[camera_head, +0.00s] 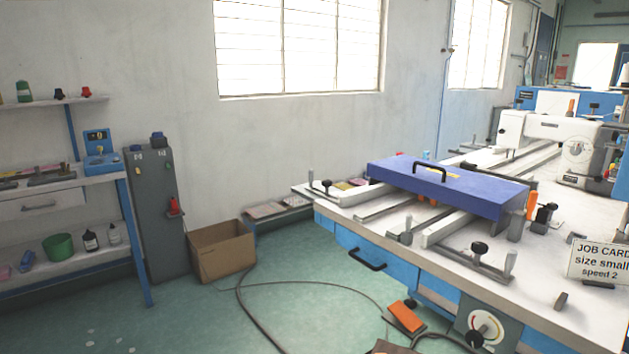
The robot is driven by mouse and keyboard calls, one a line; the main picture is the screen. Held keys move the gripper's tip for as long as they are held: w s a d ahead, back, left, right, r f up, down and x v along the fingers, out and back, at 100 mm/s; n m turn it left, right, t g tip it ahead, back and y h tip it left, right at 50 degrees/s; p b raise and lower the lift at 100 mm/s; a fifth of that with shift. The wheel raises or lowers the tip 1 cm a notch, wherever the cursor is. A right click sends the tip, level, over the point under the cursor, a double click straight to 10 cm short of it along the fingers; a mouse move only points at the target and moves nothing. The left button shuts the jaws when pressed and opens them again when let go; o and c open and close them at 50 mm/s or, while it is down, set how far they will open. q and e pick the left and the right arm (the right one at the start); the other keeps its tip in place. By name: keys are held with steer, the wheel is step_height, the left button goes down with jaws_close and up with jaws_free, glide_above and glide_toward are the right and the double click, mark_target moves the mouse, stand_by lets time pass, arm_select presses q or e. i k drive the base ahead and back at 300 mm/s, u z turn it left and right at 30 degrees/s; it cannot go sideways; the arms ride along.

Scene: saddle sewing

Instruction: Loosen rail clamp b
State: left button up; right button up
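Neither of my grippers shows in the head view. The sewing table (570,280) stands at the right, with light metal rails (450,228) running across its top. Several black-knobbed fittings sit along the rails: a knob at the left end (327,184), a knob on the front rail part (479,248), and a black fitting at the right (543,217). I cannot tell which of them is rail clamp b, or whether any is tight or loose. A blue-purple cover (445,185) with a black handle lies over the middle of the rails and hides part of them.
A white sewing machine head (550,130) stands at the table's back. A job card (600,262) stands at the right. Below are a dial box (487,328) and an orange pedal (405,316). A cable (250,310) crosses the floor near a cardboard box (222,252). The floor at centre-left is mostly clear.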

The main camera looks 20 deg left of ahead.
mark_target(326, 183)
steer(key=u, duration=0.85)
steer(key=i, duration=0.8)
steer(key=u, duration=0.95)
steer(key=i, duration=1.2)
steer(key=z, duration=0.4)
